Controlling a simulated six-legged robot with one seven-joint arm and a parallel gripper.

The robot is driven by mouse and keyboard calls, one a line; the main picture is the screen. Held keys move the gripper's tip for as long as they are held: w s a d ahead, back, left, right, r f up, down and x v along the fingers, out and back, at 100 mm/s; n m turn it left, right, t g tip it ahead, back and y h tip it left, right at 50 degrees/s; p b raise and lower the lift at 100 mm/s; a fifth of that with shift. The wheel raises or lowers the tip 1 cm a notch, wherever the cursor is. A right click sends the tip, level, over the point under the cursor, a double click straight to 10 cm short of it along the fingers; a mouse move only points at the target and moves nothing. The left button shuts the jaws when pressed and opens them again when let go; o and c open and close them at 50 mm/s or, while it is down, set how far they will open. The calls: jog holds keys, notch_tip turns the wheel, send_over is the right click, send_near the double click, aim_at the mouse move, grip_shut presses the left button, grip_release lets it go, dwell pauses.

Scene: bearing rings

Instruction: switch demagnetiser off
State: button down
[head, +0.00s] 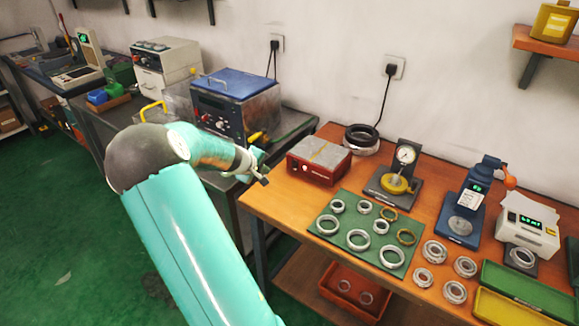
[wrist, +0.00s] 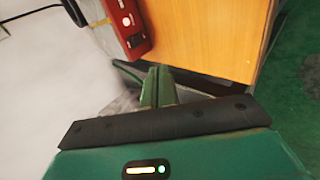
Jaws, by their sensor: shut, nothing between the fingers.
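The demagnetiser, a red box with a grey top plate (head: 319,160), stands at the left end of the orange-brown workbench. In the wrist view its red front (wrist: 133,42) shows at the top, with a glowing red-and-white spot (wrist: 127,20) and a small dark part close by. Whether that spot is the switch or a lamp, I cannot tell. My gripper (head: 264,181) is left of the box, near the bench's left edge, apart from it. In the wrist view its green fingers (wrist: 158,86) are together and empty, pointing toward the bench edge below the box.
A green mat (head: 337,238) with several rings lies right of the box. A blue-lidded machine (head: 236,105) sits on the dark bench to the left. The bench front (wrist: 205,35) is bare near the box.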

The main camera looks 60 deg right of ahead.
jog(key=shift+s+d+f, duration=0.3)
jog(key=shift+d, duration=0.35)
jog(key=shift+s+d+f, duration=0.3)
jog(key=shift+d, duration=0.35)
send_near(295, 167)
notch_tip(295, 167, down, 5)
jog(key=shift+d+r, duration=0.1)
jog(key=shift+r, duration=0.05)
jog(key=shift+s+d+r, duration=0.1)
jog(key=shift+d+r, duration=0.05)
jog(key=shift+d, duration=0.4)
jog(key=shift+s+d+r, duration=0.1)
jog(key=shift+d+r, duration=0.05)
jog(key=shift+d, duration=1.05)
jog(key=shift+d+r, duration=0.1)
